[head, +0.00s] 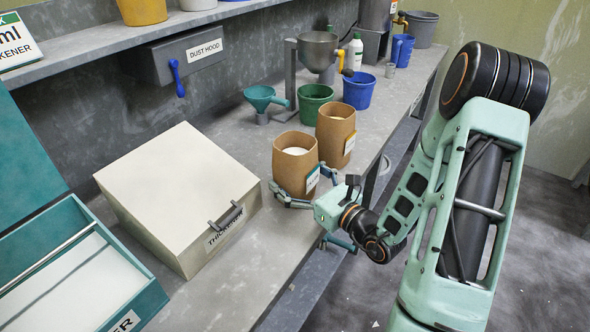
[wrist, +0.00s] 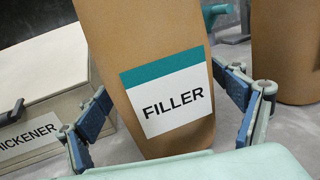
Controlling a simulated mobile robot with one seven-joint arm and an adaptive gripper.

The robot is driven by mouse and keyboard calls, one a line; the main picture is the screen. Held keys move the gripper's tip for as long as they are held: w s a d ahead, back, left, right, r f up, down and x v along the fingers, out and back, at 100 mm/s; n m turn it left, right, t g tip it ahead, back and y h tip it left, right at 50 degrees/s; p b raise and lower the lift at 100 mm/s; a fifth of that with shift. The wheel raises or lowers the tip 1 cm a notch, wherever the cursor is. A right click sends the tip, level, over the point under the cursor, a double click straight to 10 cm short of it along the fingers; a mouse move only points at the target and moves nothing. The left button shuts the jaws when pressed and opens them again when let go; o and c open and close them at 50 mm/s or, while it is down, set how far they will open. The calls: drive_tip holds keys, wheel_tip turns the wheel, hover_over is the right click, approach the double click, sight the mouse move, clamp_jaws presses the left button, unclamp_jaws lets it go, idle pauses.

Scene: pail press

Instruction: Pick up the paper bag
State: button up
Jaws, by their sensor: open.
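A brown paper bag (head: 293,172) with an open top and white contents stands on the grey bench, right of the cream box. In the wrist view the same bag (wrist: 155,40) fills the middle and its label reads FILLER. My gripper (head: 299,196) is open low around this bag, with one finger on each side; in the wrist view the fingers (wrist: 165,115) flank it. I cannot tell whether they touch it. A second brown paper bag (head: 335,132) stands just behind and to the right, with a label on its side.
A cream box labelled THICKENER (head: 180,190) stands close on the left, beside a teal bin (head: 140,305). Behind the bags are a green funnel (head: 262,98), a green pail (head: 314,103) and a blue pail (head: 358,92). The bench's front edge is near my wrist.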

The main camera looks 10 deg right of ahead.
drive_tip(key=shift+c, duration=0.5)
drive_tip(key=c, duration=2)
drive_tip(key=shift+w+r, duration=0.1)
drive_tip(key=shift+r, duration=0.05)
